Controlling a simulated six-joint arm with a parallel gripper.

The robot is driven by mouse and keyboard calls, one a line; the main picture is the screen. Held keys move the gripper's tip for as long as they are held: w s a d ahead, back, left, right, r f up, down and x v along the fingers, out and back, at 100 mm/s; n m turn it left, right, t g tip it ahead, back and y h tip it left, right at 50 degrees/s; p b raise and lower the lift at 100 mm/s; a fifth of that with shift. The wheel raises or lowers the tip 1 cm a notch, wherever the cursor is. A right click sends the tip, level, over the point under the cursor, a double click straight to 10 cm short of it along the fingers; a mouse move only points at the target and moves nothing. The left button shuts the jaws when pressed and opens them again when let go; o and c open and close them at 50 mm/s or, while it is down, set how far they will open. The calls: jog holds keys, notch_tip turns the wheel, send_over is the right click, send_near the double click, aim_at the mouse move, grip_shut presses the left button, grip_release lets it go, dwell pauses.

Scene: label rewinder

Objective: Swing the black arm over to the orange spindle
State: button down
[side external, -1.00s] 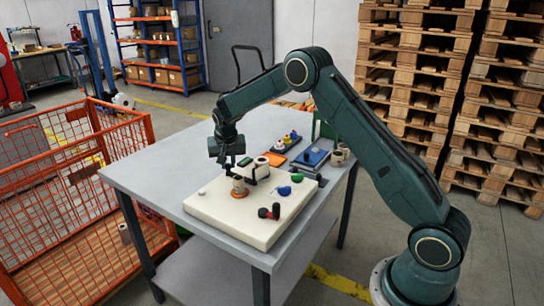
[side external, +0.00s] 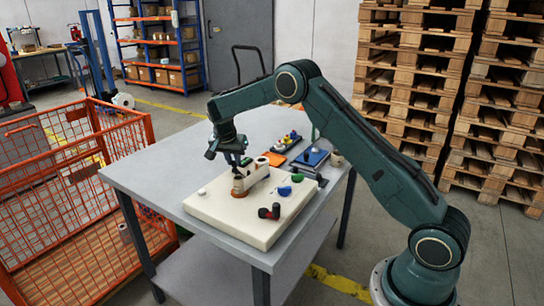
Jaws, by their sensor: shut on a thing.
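The orange spindle (side external: 239,195) shows as an orange base at the left of the cream board, with a tan roll (side external: 238,186) on it. My gripper (side external: 238,169) points down just above this roll and is shut on a small dark part, which looks like the end of the black arm (side external: 246,161). The jaws hide most of that part. Whether it touches the roll cannot be told. A pale band (side external: 256,175) stands on the board just right of the roll.
The cream board (side external: 215,203) lies on a grey table (side external: 150,171). A blue knob (side external: 284,190), a green knob (side external: 297,177) and a black-and-red part (side external: 269,211) sit on its right. Behind are an orange tray (side external: 274,159) and a blue tray (side external: 310,158). An orange mesh cage (side external: 70,195) stands left.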

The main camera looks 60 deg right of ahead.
jog(key=c, duration=1.3)
grip_release()
jog(key=shift+c, duration=0.2)
jog(key=shift+r, duration=0.15)
jog(key=v, duration=1.3)
jog(key=shift+a+r, duration=0.2)
jog(key=shift+r, duration=0.05)
jog(key=shift+s+r, duration=0.1)
jog(key=shift+s, duration=0.05)
